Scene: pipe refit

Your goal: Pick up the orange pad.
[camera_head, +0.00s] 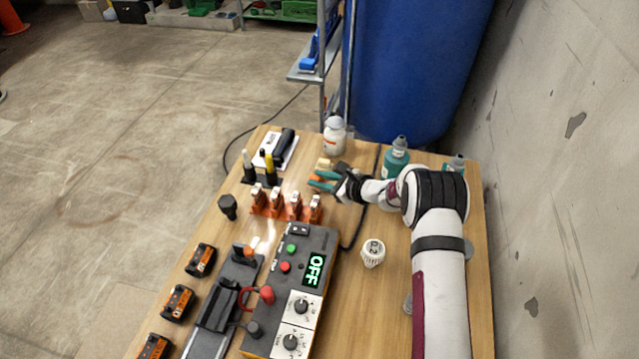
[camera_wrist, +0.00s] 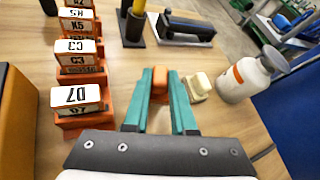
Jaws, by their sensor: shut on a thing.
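The orange pad (camera_wrist: 160,86) sits between the two teal fingers of my gripper (camera_wrist: 161,80) in the wrist view. The gripper is shut on it, with a finger on each side. In the head view my gripper (camera_head: 324,181) is low over the far part of the wooden table, and its fingers mostly hide the pad. I cannot tell whether the pad touches the table. A cream block (camera_wrist: 199,86) lies just right of the fingers in the wrist view.
Orange holders with labelled white blocks (camera_wrist: 80,97) stand in a row to the left. A white bottle (camera_wrist: 246,80) stands to the right. A black-handled tool (camera_head: 284,146) and upright markers (camera_head: 268,168) lie beyond. A control box reading OFF (camera_head: 297,285) is nearer.

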